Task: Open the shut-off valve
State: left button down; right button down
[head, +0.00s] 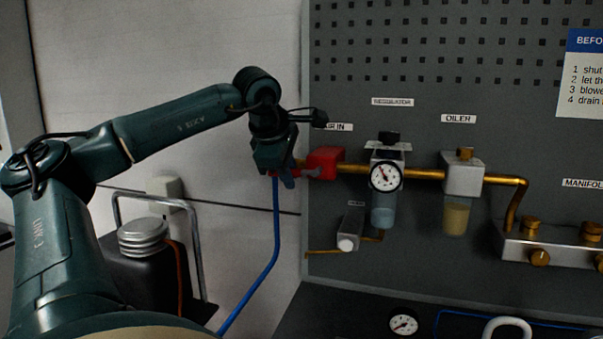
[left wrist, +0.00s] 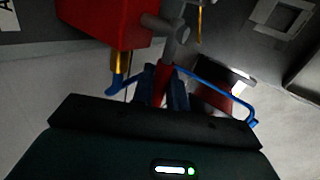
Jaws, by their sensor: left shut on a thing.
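The shut-off valve is a red block (head: 325,162) on the brass pipe at the left edge of the grey panel, by the "AIR IN" label. In the left wrist view its red body (left wrist: 105,22) fills the upper left, with a grey spindle (left wrist: 176,33) sticking out. A red lever (left wrist: 162,82) runs from the spindle down between the blue fingers of my left gripper (left wrist: 166,92). The gripper is shut on the lever. In the head view my left gripper (head: 287,176) is just left of the valve, and the wrist hides part of the lever. My right gripper is not in view.
A blue hose (head: 276,225) hangs close under my left gripper. Right of the valve are a regulator with a gauge (head: 385,176), an oiler (head: 461,174) and a manifold (head: 550,245). A dark container with a grey cap (head: 143,236) stands lower left.

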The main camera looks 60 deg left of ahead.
pick_arm(q)
jog(key=shift+r+y+p, duration=0.25)
jog(key=shift+y+p, duration=0.05)
jog(key=shift+p, duration=0.05)
jog(key=shift+g, duration=0.3)
jog(key=c, duration=1.5)
grip_release()
jog(key=shift+o, duration=0.2)
jog(key=v, duration=1.3)
jog(key=shift+s+d, duration=0.1)
jog(key=shift+d, duration=0.05)
